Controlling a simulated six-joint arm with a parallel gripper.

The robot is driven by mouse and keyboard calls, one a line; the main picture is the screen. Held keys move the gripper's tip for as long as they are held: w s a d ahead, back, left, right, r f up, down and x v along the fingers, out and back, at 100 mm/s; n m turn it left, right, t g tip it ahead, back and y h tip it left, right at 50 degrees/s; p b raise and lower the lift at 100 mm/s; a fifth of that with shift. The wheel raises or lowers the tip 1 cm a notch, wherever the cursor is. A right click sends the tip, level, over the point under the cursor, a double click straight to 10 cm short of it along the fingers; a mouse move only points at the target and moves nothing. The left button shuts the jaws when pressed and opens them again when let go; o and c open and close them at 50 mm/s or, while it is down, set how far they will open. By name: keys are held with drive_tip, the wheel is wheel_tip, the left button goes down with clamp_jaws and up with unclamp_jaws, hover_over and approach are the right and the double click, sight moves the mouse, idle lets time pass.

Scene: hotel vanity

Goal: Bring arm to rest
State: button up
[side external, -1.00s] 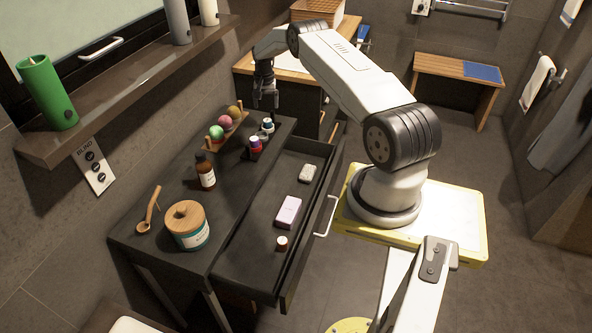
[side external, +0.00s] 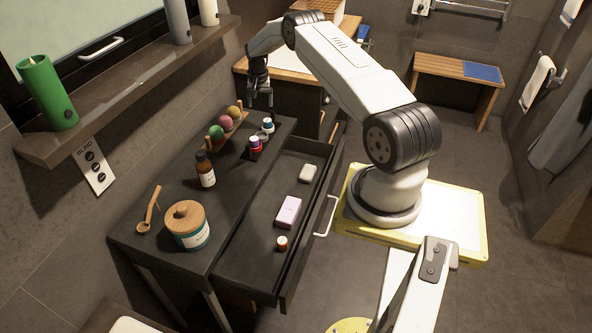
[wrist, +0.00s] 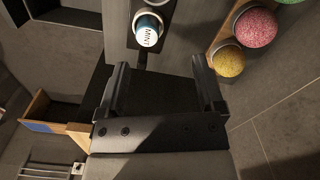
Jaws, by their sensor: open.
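My gripper (side external: 259,98) hangs above the far end of the dark vanity top (side external: 158,218), with its fingers pointing down. In the wrist view my gripper (wrist: 162,82) is open, with nothing between its two black fingers. A small bottle with a blue cap and a label reading MINT (wrist: 149,30) stands beyond the fingers, apart from them. It also shows at the far end of the top in the side view (side external: 268,125). My arm stretches from its base at the right across to the vanity.
A wooden holder with colored balls (side external: 226,128), a brown bottle (side external: 205,170), a lidded jar (side external: 187,227) and a wooden scoop (side external: 150,212) are on top.

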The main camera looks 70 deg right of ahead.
drive_tip(key=w+a+r+n+t, duration=0.1)
drive_tip(key=a+r+n, duration=0.4)
drive_tip(key=a, duration=0.7)
drive_tip(key=a+r+n, duration=0.2)
drive_tip(key=a+r, duration=0.5)
drive_tip(key=a, duration=0.6)
drive_tip(key=s+a+r+n, duration=0.1)
drive_tip(key=s+a+n, duration=0.2)
drive_tip(key=s+a, duration=0.6)
drive_tip(key=s+a+r+n+t, duration=0.1)
drive_tip(key=s+a+r+n, duration=0.1)
drive_tip(key=s+a, duration=0.6)
drive_tip(key=shift+s+a+n, duration=0.35)
drive_tip(key=shift+n, duration=0.55)
